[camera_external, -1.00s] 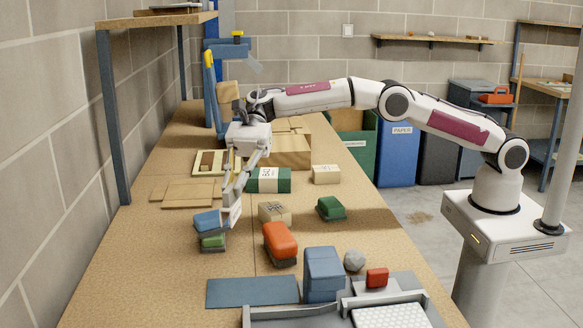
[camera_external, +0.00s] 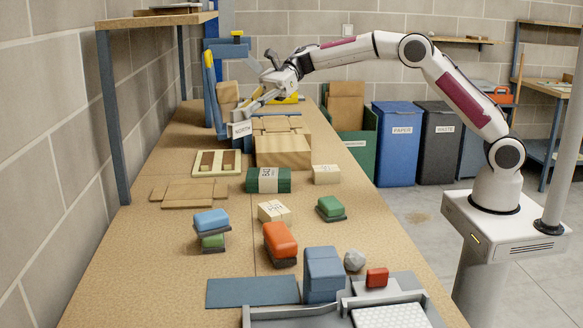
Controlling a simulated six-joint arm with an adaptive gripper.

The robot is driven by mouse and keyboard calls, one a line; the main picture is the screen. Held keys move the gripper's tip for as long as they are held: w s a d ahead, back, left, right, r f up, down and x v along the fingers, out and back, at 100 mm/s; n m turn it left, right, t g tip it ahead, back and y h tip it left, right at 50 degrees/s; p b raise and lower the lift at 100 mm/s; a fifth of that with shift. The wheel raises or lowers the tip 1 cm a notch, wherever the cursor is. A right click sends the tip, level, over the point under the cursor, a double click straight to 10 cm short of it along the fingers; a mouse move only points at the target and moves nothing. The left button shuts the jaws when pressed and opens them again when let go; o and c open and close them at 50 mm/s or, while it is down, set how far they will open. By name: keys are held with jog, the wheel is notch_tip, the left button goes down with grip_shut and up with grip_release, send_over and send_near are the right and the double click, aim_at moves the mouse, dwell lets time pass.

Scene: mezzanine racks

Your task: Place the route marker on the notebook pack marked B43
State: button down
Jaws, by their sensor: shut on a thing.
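My gripper (camera_external: 247,112) is at the back left of the bench, shut on a small white plate with dark lettering, which looks like the route marker (camera_external: 241,129). It holds the plate beside the blue upright frame and in front of the cardboard stack. Further forward lies a green pack (camera_external: 284,181) with a white printed band. Two cream packs with dark print lie near it, one to its right (camera_external: 326,174) and one in front (camera_external: 273,211). The print is too small to tell which pack is marked B43.
Cardboard boxes (camera_external: 283,152) and the blue frame (camera_external: 211,90) stand near my gripper. A tray with brown pieces (camera_external: 196,163) and flat cardboard (camera_external: 185,197) lie left. Blue, orange (camera_external: 280,240) and green blocks occupy the front. The left wall and shelf leg (camera_external: 116,120) bound the bench.

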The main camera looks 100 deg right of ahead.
jog(key=s+d+m+t+h, duration=0.25)
jog(key=s+d, duration=0.35)
jog(key=d, duration=0.3)
jog(key=m+h, duration=0.2)
send_over(278, 171)
jog(key=shift+f, duration=3.2)
jog(key=shift+f, duration=0.1)
notch_tip(278, 171, down, 6)
jog(key=shift+f, duration=0.15)
jog(key=shift+f, duration=1.75)
jog(key=shift+f, duration=0.1)
